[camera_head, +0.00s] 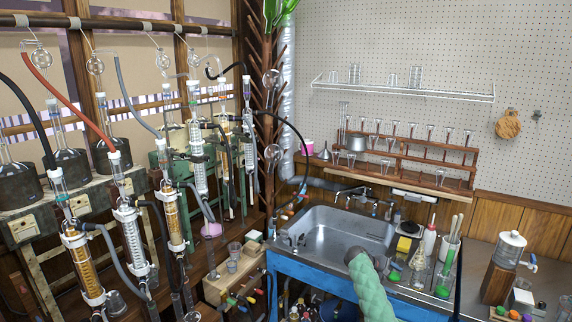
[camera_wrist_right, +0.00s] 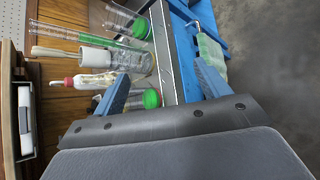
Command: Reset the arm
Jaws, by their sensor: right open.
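In the right wrist view my right gripper (camera_wrist_right: 160,82) is open, its two blue fingers spread wide apart. Nothing sits held between them. Beyond the fingers are the metal edge of the sink counter and glassware with green bases. My left gripper is in neither view. In the head view I cannot make out the right gripper's fingers. A pale green quilted form rises over the sink's front edge there, and I cannot tell whether it is mine.
The blue sink unit with its steel basin (camera_head: 330,232) stands at centre right. A red-capped bottle (camera_head: 429,240) and a graduated cylinder (camera_head: 445,275) stand right of the basin. A glass-column rig (camera_head: 130,235) fills the left. A dispenser (camera_head: 508,255) stands far right.

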